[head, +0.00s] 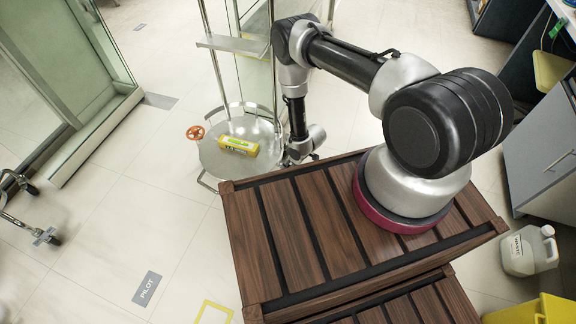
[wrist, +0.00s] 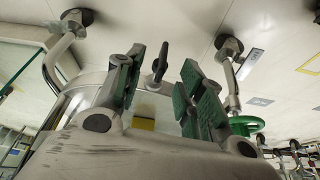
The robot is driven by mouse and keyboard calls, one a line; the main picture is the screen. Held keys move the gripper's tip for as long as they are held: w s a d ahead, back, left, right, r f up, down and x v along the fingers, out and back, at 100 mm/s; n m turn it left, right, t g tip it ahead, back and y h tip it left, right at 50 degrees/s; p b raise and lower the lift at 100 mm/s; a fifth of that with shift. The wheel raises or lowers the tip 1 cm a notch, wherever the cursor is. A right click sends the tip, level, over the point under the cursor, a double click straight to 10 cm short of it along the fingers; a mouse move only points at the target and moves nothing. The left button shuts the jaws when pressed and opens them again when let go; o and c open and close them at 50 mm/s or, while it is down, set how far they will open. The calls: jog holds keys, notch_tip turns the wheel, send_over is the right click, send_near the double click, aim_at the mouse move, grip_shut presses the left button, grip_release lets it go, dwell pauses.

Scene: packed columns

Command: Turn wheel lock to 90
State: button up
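An orange-red handwheel (head: 195,132) sits at the left edge of a round metal platform (head: 212,160) in the head view. In the wrist view a green wheel (wrist: 246,125) shows right of my gripper (wrist: 163,68); I cannot tell whether it is the same wheel. My gripper is open, its green-padded fingers apart and nothing held. A small dark lever (wrist: 163,58) appears in the gap between the fingers, beyond them; its distance is unclear. In the head view my gripper is small and partly hidden beside the platform's right edge.
A slatted wooden crate (head: 290,225) stands in front. A glass cabinet (head: 70,90) is at left; a white jug (head: 528,250) is at right.

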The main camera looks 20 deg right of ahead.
jog(key=shift+x, duration=1.25)
jog(key=shift+c, duration=0.2)
grip_shut()
